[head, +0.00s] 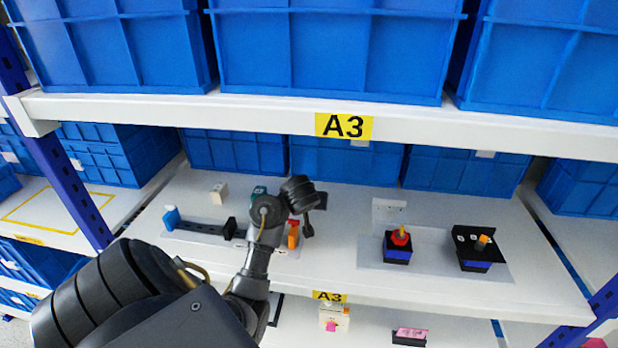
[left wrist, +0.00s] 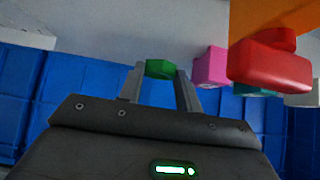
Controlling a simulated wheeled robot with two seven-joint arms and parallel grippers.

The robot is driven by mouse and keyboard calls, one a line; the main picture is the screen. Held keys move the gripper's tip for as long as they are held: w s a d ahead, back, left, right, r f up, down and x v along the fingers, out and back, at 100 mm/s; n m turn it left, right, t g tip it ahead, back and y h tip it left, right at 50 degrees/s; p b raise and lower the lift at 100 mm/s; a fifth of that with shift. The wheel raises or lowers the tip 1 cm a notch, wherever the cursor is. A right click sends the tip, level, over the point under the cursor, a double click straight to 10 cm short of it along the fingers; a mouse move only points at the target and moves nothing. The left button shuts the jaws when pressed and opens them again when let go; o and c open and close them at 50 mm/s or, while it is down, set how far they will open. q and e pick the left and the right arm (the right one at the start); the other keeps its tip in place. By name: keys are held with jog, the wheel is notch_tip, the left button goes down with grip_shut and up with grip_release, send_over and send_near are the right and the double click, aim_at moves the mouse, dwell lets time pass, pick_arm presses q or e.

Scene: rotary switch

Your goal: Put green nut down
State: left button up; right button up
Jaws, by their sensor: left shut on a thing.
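The green nut (left wrist: 160,68) is between the two grey fingertips of my left gripper (left wrist: 161,76) in the left wrist view. The gripper is shut on it. In the head view my left gripper (head: 308,226) is over the left-middle part of the middle shelf, and the nut cannot be made out there. From this view I cannot tell whether the nut touches a surface. My right gripper is in neither view.
A red part (left wrist: 270,66) and a pink block (left wrist: 210,66) are close to the right of my left gripper. On the shelf (head: 340,270), a red-knobbed switch box (head: 398,248) and an orange-knobbed rotary switch (head: 476,252) stand to the right. Blue crates (head: 345,163) line the back.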

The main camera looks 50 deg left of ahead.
pick_arm(q)
jog(key=shift+a+f, duration=0.2)
jog(key=shift+f, duration=0.1)
notch_tip(320, 180, down, 2)
jog(key=shift+f+b, duration=0.25)
jog(key=shift+b, duration=0.4)
jog(key=shift+a+f, duration=0.1)
jog(key=shift+f, duration=0.2)
jog(key=shift+f+b, duration=0.3)
jog(key=shift+b, duration=0.05)
jog(key=o, duration=1)
jog(key=shift+r, duration=0.1)
